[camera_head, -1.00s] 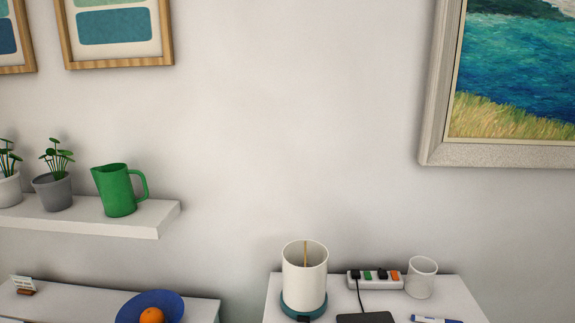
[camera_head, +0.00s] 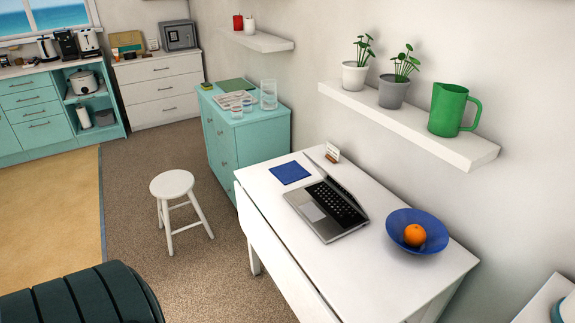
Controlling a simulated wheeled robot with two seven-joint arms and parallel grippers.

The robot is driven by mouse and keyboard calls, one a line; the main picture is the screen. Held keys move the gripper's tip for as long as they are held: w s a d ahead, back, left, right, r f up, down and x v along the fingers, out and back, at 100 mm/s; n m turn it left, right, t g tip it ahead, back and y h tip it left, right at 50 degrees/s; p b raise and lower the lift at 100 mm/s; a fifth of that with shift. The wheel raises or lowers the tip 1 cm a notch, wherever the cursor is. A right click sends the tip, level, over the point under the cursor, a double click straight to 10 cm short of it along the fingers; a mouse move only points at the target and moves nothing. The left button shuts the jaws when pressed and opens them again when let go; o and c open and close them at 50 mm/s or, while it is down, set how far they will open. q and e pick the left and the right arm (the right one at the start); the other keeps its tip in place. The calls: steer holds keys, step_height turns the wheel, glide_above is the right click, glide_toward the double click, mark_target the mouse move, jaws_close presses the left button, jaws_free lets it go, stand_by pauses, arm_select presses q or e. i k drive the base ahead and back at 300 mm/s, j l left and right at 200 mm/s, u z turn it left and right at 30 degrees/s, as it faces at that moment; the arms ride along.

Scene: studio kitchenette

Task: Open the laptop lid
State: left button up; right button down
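The laptop (camera_head: 318,210) sits on the white table, with its silver base, touchpad and black keyboard showing. Its lid (camera_head: 349,195) rises from the edge nearest the wall and is seen almost edge-on as a narrow strip, so the keyboard is uncovered. The exact lid angle is hard to tell. Neither of my grippers is in view.
The white table (camera_head: 378,281) also bears a blue bowl (camera_head: 433,242) with an orange (camera_head: 414,235), a blue cloth or mat (camera_head: 290,172) and a small card holder (camera_head: 332,153). A white stool (camera_head: 172,184) stands left. A dark green ribbed object (camera_head: 75,300) is at lower left.

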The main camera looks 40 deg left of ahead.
mark_target(350, 196)
steer(key=k+j+u, duration=0.1)
steer(key=u, duration=0.4)
steer(key=k+j+u, duration=0.1)
steer(key=u, duration=0.35)
steer(key=j, duration=0.1)
